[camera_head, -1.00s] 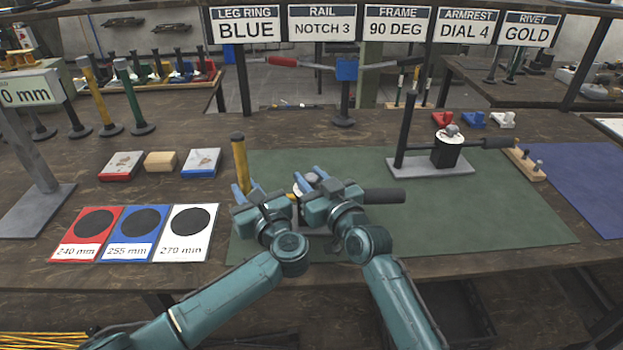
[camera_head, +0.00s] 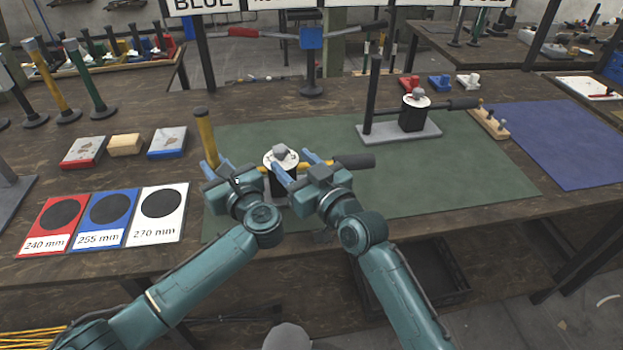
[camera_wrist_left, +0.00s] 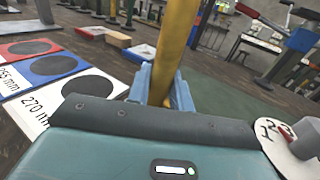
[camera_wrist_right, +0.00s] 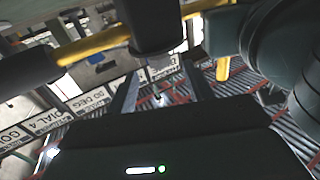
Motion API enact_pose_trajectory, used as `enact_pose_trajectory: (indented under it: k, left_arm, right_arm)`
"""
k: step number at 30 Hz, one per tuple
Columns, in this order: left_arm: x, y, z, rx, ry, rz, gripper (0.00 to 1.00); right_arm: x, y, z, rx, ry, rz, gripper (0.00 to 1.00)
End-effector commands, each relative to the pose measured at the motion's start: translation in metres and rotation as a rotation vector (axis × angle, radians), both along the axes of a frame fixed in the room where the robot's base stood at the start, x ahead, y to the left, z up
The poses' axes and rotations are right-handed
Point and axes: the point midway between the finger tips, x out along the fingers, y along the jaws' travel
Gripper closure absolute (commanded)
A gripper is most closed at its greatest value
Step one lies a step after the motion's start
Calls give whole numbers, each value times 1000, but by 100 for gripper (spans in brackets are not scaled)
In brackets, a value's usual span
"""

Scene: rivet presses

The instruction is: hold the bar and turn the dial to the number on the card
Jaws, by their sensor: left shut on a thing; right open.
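My left gripper (camera_head: 218,166) is shut on the upright yellow bar (camera_head: 206,136). In the left wrist view the bar (camera_wrist_left: 176,45) stands between its blue fingers. The near dial, a white disc (camera_head: 270,158) with a grey knob (camera_head: 280,152), tops a black body. The left wrist view shows part of the dial (camera_wrist_left: 269,132) with black numerals and red on it; I cannot tell its setting. My right gripper (camera_head: 295,168) is open beside the dial.
A second press (camera_head: 412,118) with a grey base stands further right on the green mat (camera_head: 450,180). Red, blue and white plates marked 240, 255 and 270 mm (camera_head: 158,212) lie at left. Small blocks (camera_head: 126,144) lie behind them. The mat's right half has free room.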

Motion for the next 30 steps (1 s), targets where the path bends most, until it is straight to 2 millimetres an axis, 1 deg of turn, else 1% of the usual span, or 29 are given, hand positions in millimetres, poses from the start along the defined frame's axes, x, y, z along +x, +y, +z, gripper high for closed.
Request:
enact_pose_trajectory:
  k: [1,6,9,12,24,28,30]
  left_arm:
    - [0,-1,0,-1,0,-4,100]
    - [0,-1,0,-1,0,-4,100]
    - [0,-1,0,-1,0,-4,100]
    - [0,-1,0,-1,0,-3,100]
    - [0,-1,0,-1,0,-3,100]
    - [0,-1,0,-1,0,-3,100]
    - [0,-1,0,-1,0,-3,100]
  right_arm:
    - [-11,-6,-1,-2,1,0,48]
    - [-38,-23,0,-2,-1,0,48]
    - [-48,-29,0,-1,-1,0,48]
    - [-54,-32,0,0,-1,0,48]
    - [-55,-32,2,1,-4,3,49]
    - [-49,-23,10,14,-35,28,49]
    - [-44,-14,17,30,-66,60,49]
